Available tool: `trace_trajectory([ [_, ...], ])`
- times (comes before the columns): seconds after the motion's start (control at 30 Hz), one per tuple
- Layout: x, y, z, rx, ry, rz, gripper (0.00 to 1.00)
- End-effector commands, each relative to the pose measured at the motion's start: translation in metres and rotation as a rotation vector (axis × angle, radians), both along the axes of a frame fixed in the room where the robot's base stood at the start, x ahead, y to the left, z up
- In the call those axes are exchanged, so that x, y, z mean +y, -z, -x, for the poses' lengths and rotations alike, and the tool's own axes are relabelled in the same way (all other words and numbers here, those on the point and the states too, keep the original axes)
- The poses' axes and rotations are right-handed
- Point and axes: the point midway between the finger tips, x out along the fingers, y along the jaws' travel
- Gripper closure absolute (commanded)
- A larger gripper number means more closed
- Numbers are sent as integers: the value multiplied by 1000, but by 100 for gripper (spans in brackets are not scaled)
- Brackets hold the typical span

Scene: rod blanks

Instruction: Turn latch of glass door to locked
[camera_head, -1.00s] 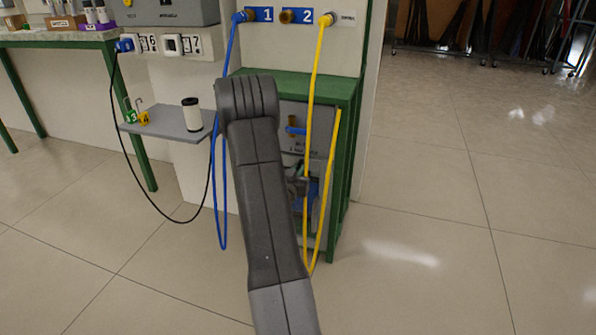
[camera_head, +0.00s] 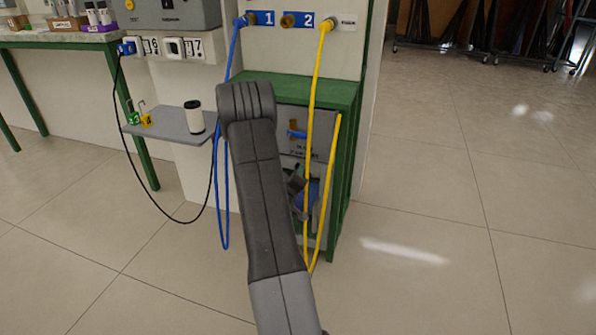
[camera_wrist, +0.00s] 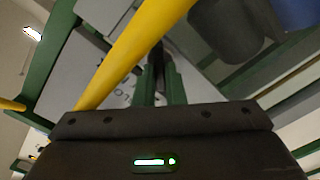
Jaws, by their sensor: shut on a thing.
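In the wrist view my gripper (camera_wrist: 162,88) has its two green fingers close together, shut on a narrow dark piece that looks like the latch (camera_wrist: 160,58). Its shape and turn angle are mostly hidden by the fingers. A pale grey panel (camera_wrist: 117,85) with partly covered lettering lies behind the fingers. In the head view my arm covers much of the green cabinet (camera_head: 345,150), and my fingertips cannot be made out there. A grey front (camera_head: 318,125) with a blue handle (camera_head: 297,134) and lettering shows inside it. I cannot make out the glass itself.
A yellow cable (camera_head: 312,110) hangs before the cabinet and crosses close above my gripper in the wrist view (camera_wrist: 130,50). A blue cable (camera_head: 219,190) hangs left of my arm.

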Motion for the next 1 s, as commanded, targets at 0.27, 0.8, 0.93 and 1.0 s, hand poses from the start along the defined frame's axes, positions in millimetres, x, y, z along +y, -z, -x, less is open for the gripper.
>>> trace_trajectory([
  [0.27, 1, 0, 0, 83, 0, 249, 100],
  [0.8, 2, 3, 0, 204, -1, 623, 100],
  [0.93, 2, 3, 0, 219, -1, 667, 100],
  [1.0, 2, 4, 0, 224, -1, 683, 100],
])
